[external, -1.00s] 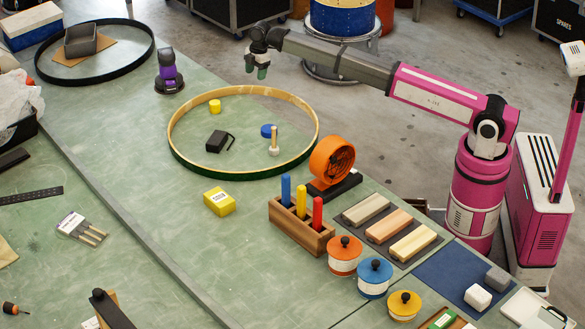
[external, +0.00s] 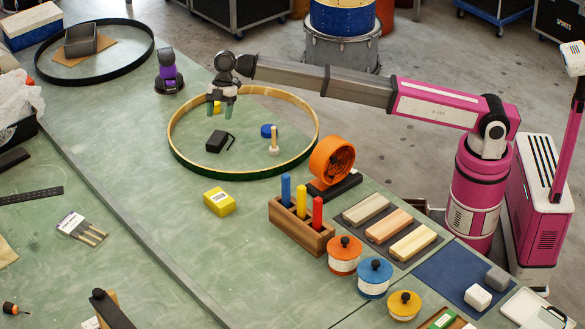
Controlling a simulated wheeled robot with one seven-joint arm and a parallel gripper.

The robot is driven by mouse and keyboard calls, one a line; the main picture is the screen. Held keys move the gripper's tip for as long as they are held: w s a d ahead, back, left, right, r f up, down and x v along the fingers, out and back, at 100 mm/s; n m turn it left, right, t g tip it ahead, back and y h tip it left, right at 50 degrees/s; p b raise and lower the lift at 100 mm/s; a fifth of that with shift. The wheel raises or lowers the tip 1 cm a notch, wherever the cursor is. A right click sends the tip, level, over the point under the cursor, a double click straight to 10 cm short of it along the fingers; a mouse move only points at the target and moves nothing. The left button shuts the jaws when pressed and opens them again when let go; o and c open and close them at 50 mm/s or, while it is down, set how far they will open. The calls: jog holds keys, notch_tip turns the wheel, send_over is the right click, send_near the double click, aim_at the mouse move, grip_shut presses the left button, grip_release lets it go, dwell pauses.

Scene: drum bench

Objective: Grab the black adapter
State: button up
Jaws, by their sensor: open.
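The black adapter (external: 216,142) is a small dark block with a short cord. It lies on the green bench inside a wooden drum hoop (external: 313,139). My gripper (external: 222,114) is open and empty, fingers pointing down. In the picture it appears above the adapter, near the hoop's far left side, and overlaps a yellow cylinder (external: 217,106). Its exact height over the bench is hard to tell.
Inside the hoop are also a blue disc (external: 267,131) and an upright wooden peg (external: 274,143). An orange round fan-like device (external: 332,160) stands just outside the hoop's right side. A yellow box (external: 219,201) lies in front. A purple-and-black device (external: 168,74) stands behind left.

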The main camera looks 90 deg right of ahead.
aim_at(217, 137)
jog(key=shift+x, duration=4.65)
jog(key=shift+d+f, duration=0.2)
jog(key=shift+f, duration=0.05)
jog(key=c, duration=0.6)
